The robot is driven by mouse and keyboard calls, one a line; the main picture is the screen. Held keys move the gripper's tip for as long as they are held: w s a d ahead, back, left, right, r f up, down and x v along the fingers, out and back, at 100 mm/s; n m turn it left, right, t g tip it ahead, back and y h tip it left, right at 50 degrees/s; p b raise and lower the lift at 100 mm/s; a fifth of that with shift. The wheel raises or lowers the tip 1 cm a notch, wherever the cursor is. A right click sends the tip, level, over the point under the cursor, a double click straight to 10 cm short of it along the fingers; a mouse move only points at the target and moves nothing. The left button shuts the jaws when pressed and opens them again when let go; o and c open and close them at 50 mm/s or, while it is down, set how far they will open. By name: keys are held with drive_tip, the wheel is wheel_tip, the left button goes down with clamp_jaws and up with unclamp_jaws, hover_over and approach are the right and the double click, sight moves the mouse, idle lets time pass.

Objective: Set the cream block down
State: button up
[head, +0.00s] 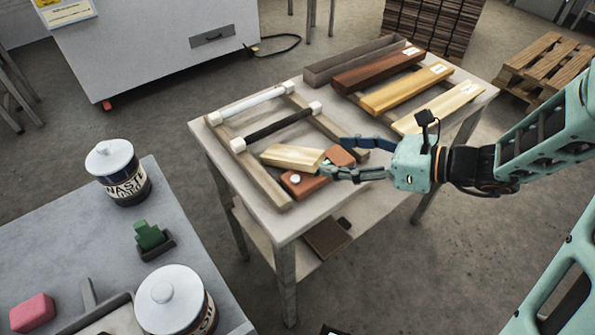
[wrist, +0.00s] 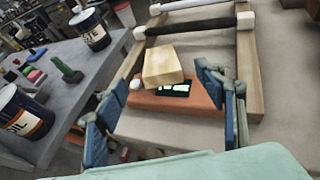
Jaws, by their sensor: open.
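The cream block (head: 288,155) is a pale wooden piece between the rails of the wooden roller frame (head: 262,178). One end lies over or against a brick-red box (head: 303,186) with a white knob and a small lit panel. In the wrist view the block (wrist: 163,66) overlaps the far edge of the red box (wrist: 188,100); I cannot tell whether it rests flat or tilted. My gripper (head: 336,158) is open, its fingers apart on either side of the red box's near part. In the wrist view nothing is held between the fingers (wrist: 158,105).
A white roller (head: 250,104) and a black roller (head: 280,128) span the frame. Several boards (head: 405,92) lie at the table's back right. The grey bench (head: 75,235) at left bears lidded tins (head: 118,172), a green item (head: 149,236) and a pink block (head: 32,312).

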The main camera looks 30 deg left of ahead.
sight(292, 153)
drive_tip(key=f+b, duration=0.1)
drive_tip(key=b, duration=0.2)
drive_tip(key=shift+w+a+f, duration=0.1)
drive_tip(key=shift+a+f, duration=0.25)
drive_tip(key=shift+f, duration=0.05)
drive_tip(key=shift+a+g+b, duration=0.3)
drive_tip(key=shift+a+b, duration=0.05)
drive_tip(key=shift+b, duration=0.65)
drive_tip(key=b+x, duration=0.2)
drive_tip(key=x, duration=0.8)
drive_tip(key=shift+a+b, duration=0.35)
drive_tip(key=shift+a, duration=0.05)
drive_tip(key=shift+c, duration=0.7)
drive_tip(key=c, duration=1.3)
drive_tip(key=shift+r, duration=0.2)
